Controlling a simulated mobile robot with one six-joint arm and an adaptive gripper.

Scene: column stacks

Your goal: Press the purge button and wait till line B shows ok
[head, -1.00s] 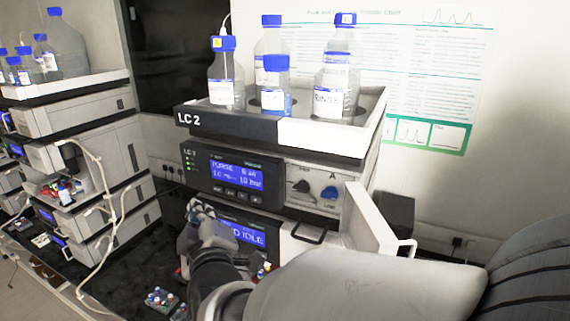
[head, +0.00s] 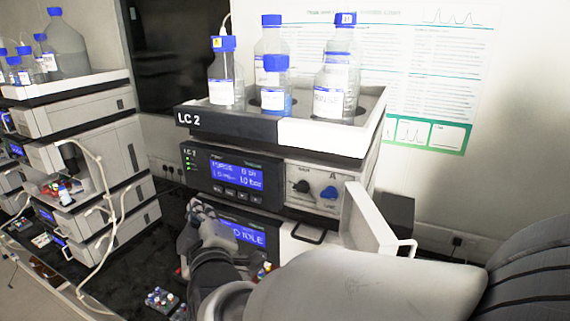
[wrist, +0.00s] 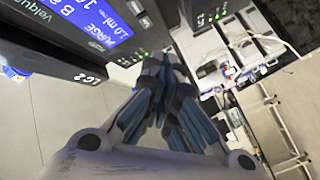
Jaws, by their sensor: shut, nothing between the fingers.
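The LC 2 pump module (head: 268,185) carries a blue display (head: 236,172) with small text that looks like PURGE, a flow value and a bar value. It also shows rotated in the wrist view (wrist: 95,22), where PURGE and 1.0 ml are readable. A row of small dark buttons (head: 237,194) lies under the display; I cannot read which is purge. No line B ok reading is legible. My gripper (head: 197,208) is shut and empty, just below and left of the buttons. In the wrist view its fingertips (wrist: 156,62) are close to the panel; I cannot tell whether they touch.
A lower module display (head: 243,233) reads something IDLE, partly hidden by my arm. Blue-capped bottles (head: 335,75) stand in the top tray (head: 320,135). An open white door (head: 372,220) juts out at right. Another stack (head: 85,115) stands left, with a vial rack (head: 160,299) below.

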